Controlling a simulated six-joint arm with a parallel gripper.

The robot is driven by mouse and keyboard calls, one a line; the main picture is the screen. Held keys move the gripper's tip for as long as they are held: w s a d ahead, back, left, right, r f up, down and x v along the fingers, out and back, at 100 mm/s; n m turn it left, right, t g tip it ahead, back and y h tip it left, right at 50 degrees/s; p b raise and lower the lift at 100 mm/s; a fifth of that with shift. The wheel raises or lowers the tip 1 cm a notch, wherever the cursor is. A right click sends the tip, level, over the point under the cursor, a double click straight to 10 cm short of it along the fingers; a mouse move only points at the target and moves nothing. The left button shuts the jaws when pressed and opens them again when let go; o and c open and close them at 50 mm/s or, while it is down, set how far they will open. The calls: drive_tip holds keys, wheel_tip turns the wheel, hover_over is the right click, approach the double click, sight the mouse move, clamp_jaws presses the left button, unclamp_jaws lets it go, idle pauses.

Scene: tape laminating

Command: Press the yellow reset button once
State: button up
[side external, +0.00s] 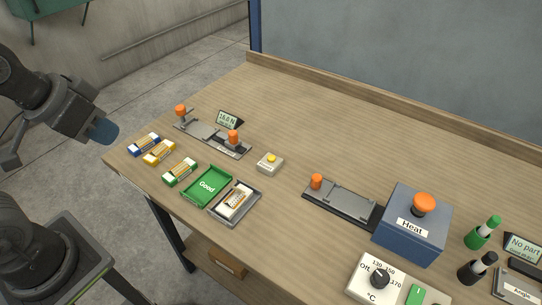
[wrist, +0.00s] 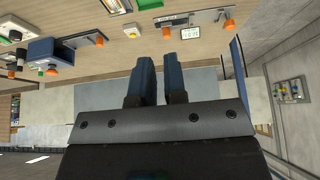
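The yellow reset button (side external: 271,158) sits on top of a small pale box (side external: 268,165) near the middle of the bench in the side view. It is uncovered and nothing touches it. My gripper (side external: 104,131) hangs off the bench's left end, well away from the button. In the wrist view my two dark blue fingers (wrist: 158,62) stand apart with an empty gap between them.
A fixture with orange knobs (side external: 215,137) and a small display (side external: 229,119) lie left of the button box. A green tray (side external: 207,187) and grey tray (side external: 255,207) lie in front. The blue heat press (side external: 405,238) stands right. Bare wood (side external: 330,130) lies behind the button.

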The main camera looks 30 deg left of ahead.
clamp_jaws()
idle(0.4)
idle(0.5)
drive_tip(key=w+d+n+g+h, duration=0.1)
drive_tip(key=w+d+n+h, duration=0.65)
drive_tip(key=w, duration=0.65)
drive_tip(key=w+d+f+n, duration=0.2)
drive_tip(key=w+f+n, duration=0.2)
drive_tip(key=w, duration=0.3)
drive_tip(key=w+d+f+n, duration=0.3)
drive_tip(key=w+f+n, duration=0.1)
drive_tip(key=w+f, duration=0.3)
drive_tip(key=shift+w+n+t, duration=0.35)
drive_tip(key=shift+w+t, duration=0.05)
drive_tip(key=shift+w, duration=0.15)
drive_tip(key=shift+d, duration=0.1)
